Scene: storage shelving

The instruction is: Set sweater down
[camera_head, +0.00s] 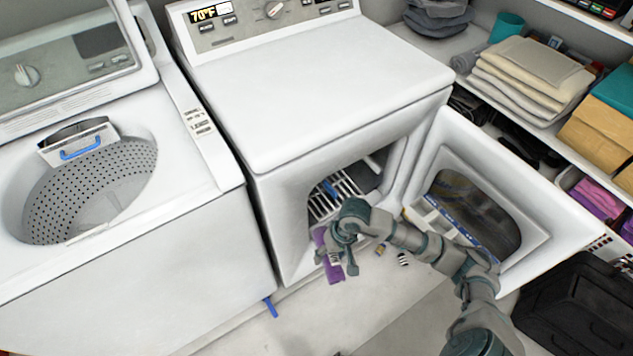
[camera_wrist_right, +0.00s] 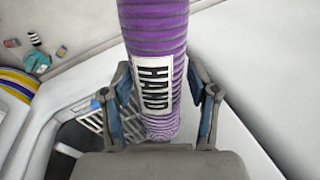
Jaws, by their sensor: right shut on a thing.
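The sweater (camera_head: 331,268) is a purple ribbed bundle with a white label. In the right wrist view the sweater (camera_wrist_right: 155,35) fills the top centre, and its label reads "HAND". My right gripper (camera_head: 338,247) is at the front of the open dryer (camera_head: 300,95), near the lower edge of its opening. In the wrist view the fingers of my right gripper (camera_wrist_right: 160,88) stand on either side of the sweater and are shut on it. Part of the sweater is hidden behind the gripper in the head view. My left gripper is not in view.
The dryer door (camera_head: 565,215) hangs open to the right. The open washer (camera_head: 150,215) stands at left. Small items (camera_head: 403,259) lie on the floor. A shelf with folded towels (camera_head: 530,75) is at upper right, and a black case (camera_head: 575,310) is at lower right.

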